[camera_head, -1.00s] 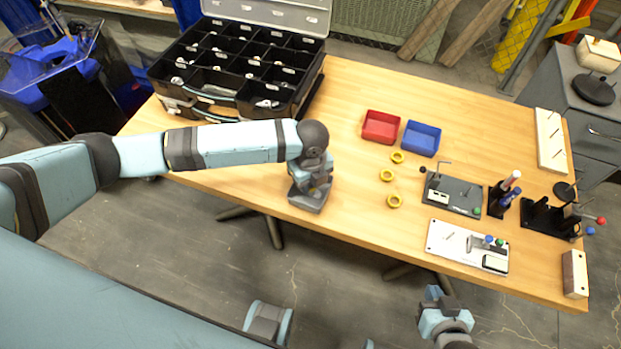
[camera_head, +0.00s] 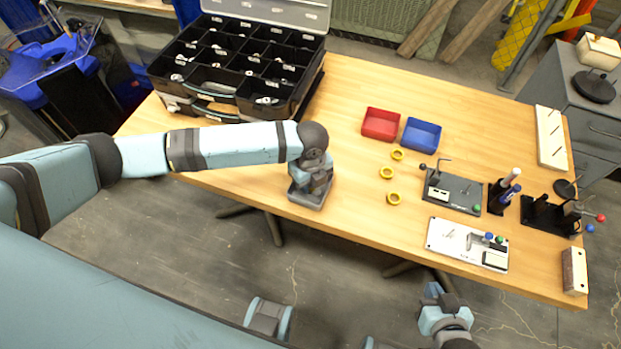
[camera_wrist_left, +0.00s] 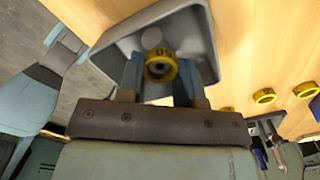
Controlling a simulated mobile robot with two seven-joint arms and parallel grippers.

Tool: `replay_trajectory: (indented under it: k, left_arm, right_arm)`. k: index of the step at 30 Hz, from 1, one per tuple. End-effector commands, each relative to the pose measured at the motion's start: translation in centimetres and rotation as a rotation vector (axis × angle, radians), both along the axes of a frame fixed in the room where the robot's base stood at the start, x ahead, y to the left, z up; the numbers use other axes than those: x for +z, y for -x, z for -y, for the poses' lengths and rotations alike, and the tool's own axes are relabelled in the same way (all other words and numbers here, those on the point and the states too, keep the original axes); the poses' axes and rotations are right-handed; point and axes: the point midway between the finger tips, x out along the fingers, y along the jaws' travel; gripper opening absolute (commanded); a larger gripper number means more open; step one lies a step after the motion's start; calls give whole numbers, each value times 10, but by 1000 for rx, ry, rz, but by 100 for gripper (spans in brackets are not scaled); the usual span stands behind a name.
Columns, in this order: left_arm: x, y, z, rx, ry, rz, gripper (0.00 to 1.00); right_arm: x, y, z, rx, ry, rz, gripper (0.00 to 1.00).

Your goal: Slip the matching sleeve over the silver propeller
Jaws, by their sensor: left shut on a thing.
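My left gripper (camera_head: 312,182) reaches down over a small grey tray (camera_head: 311,204) near the table's front edge. In the left wrist view the gripper (camera_wrist_left: 158,72) is shut on a yellow ring-shaped sleeve (camera_wrist_left: 160,51), held over or within the tray (camera_wrist_left: 205,45). The sleeve's opening shows a greyish middle; I cannot tell whether a propeller is inside it. Other yellow sleeves lie on the table (camera_head: 397,155), (camera_head: 386,173), (camera_head: 394,199). I cannot pick out the silver propeller. My right gripper (camera_head: 434,292) is off the table's front edge; its fingers are too unclear to read.
A black compartment case (camera_head: 215,85) with small parts stands at the back left. Red (camera_head: 381,124) and blue (camera_head: 421,136) bins sit behind the loose sleeves. Fixtures (camera_head: 452,190) and a white plate (camera_head: 466,245) crowd the right. The wood between tray and sleeves is clear.

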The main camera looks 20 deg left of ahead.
Motion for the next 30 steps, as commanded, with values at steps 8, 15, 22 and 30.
replay_trajectory:
  k: [8, 15, 22, 30]
  left_arm:
    - [-1, 0, 0, 1, 0, 0, 8]
    - [-6, 0, 0, 0, 1, 0, 8]
    - [-6, 0, 0, 0, 1, 1, 47]
    - [-6, 0, 0, 0, 1, 1, 63]
  right_arm:
    - [2, 0, 0, 0, 0, 0, 0]
    - [5, 0, 0, -1, 1, 0, 0]
    - [5, 0, 0, -1, 1, 0, 0]
    - [5, 0, 0, 0, 0, 0, 0]
